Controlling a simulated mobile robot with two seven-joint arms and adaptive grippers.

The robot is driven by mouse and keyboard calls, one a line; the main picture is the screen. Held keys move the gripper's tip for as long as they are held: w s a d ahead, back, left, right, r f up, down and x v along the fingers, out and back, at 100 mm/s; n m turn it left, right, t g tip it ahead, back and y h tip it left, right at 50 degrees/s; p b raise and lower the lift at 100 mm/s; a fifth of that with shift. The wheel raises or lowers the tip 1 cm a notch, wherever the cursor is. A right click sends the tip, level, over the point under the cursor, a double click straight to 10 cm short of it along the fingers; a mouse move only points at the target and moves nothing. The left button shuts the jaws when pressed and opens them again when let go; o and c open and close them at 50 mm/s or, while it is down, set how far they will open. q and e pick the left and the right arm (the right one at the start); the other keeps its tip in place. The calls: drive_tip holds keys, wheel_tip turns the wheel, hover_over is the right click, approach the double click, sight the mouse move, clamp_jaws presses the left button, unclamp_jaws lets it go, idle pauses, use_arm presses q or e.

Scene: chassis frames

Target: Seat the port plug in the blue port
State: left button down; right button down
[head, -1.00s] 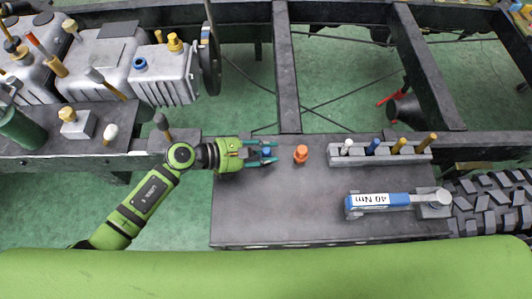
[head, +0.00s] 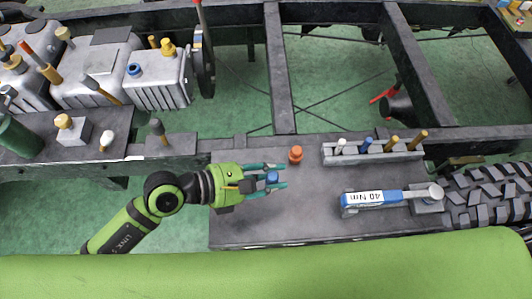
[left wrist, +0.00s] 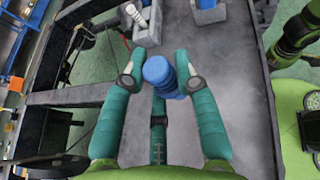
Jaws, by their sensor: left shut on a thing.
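My left gripper (head: 276,178) is shut on the blue port plug (head: 272,178), with the plug between its teal fingertips. It holds the plug over the dark grey plate, left of the torque wrench; any gap below is hard to judge. In the left wrist view the plug (left wrist: 158,72) shows as a blue, stepped cylinder between the fingers (left wrist: 158,80). The blue port (head: 134,69) is a blue ring on top of the silver housing (head: 158,88) at the upper left, well away from the gripper. My right gripper is not in view.
An orange plug (head: 295,154) stands on the plate (head: 310,220) just beyond the gripper. A grey rack (head: 372,154) holds several pegs. A yellow cap (head: 168,48) sits beside the blue port. Upright tools stand along the left rail.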

use_arm(q)
drive_tip(key=shift+s+r, duration=0.3)
drive_tip(key=shift+s, duration=0.05)
drive_tip(key=w+a+r+n+t+y, duration=0.1)
drive_tip(key=w+a+r+n+t, duration=0.15)
drive_tip(key=w+a+r, duration=0.6)
drive_tip(key=w+a+r+n+t+y, duration=0.1)
drive_tip(key=a+r, duration=0.2)
drive_tip(key=a, duration=0.9)
drive_tip(key=shift+w+a+n+t, duration=0.15)
drive_tip(key=shift+w+n+t, duration=0.05)
drive_tip(key=shift+n+t, duration=0.15)
